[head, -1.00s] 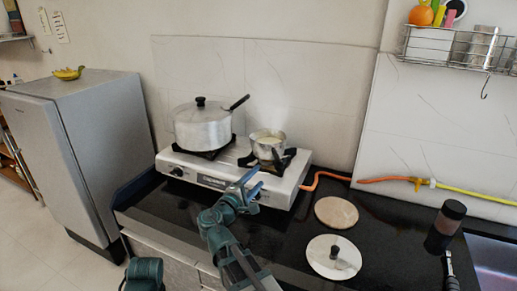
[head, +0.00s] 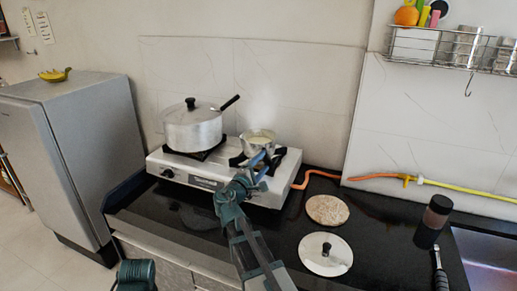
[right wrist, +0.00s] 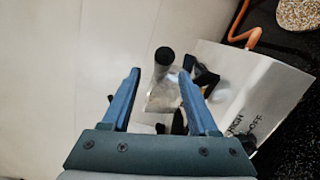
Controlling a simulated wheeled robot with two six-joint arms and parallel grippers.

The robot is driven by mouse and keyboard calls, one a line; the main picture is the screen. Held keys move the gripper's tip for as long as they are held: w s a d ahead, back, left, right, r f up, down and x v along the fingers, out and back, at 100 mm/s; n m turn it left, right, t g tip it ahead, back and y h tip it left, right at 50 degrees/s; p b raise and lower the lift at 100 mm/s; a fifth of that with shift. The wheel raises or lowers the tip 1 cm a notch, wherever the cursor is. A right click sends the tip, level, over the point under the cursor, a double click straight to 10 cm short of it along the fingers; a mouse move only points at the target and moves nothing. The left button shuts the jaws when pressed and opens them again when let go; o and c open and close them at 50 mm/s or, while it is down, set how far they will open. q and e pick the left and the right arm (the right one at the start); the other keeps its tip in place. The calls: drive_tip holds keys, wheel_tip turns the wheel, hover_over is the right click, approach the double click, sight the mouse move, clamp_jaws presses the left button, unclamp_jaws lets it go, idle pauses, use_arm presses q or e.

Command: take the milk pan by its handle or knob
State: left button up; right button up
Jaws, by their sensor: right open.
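The milk pan (head: 258,138) is a small metal pan with pale contents. It stands on the right burner of the white stove. My right gripper (head: 262,165) is at the front of the pan and partly covers it in the head view. In the right wrist view the gripper (right wrist: 160,75) is open. A dark rounded handle end (right wrist: 164,57) shows between and slightly beyond its fingertips, with shiny metal behind it. I cannot tell whether the fingers touch it. My left gripper is not in view.
A large lidded pot (head: 192,128) stands on the left burner of the stove (head: 185,170). An orange hose (head: 310,173) runs off to the right. A round board (head: 327,210), a lid (head: 325,255) and a dark jar (head: 433,220) are on the black counter. A fridge (head: 65,150) stands left.

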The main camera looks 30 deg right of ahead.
sight(268, 156)
drive_tip(key=x, duration=0.4)
drive_tip(key=shift+d+r, duration=0.15)
drive_tip(key=shift+s, duration=0.1)
drive_tip(key=shift+c, duration=0.2)
clamp_jaws()
idle(0.9)
